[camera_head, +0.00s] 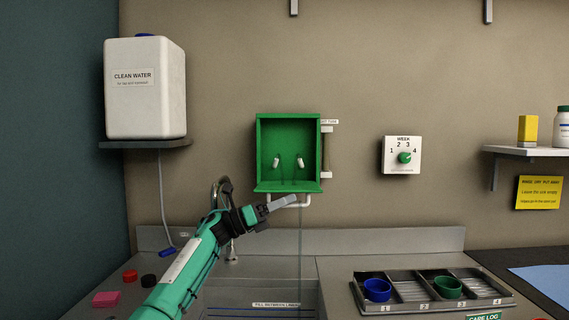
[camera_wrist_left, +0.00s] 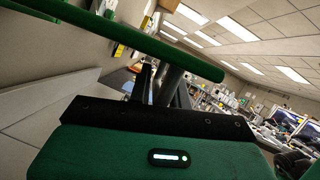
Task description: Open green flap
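A green wall box (camera_head: 288,145) hangs in the middle of the head view with its front open. Its green flap (camera_head: 287,187) is folded down and stands out about level at the bottom edge. Two small white fittings show inside the box. My left gripper (camera_head: 292,200) is just below the flap, its grey fingers close together and pointing right. I cannot tell whether they touch the flap. In the left wrist view a green bar (camera_wrist_left: 120,36), likely the flap's edge, crosses in front of the fingers (camera_wrist_left: 165,84) and hides their tips. My right gripper is not in view.
A white water container (camera_head: 145,90) stands on a shelf at left. A week dial (camera_head: 402,156) is on the wall to the right. Below are a sink and a tray (camera_head: 425,306) with a blue cup (camera_head: 377,289) and a green cup (camera_head: 447,287). The wall between box and dial is mostly clear.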

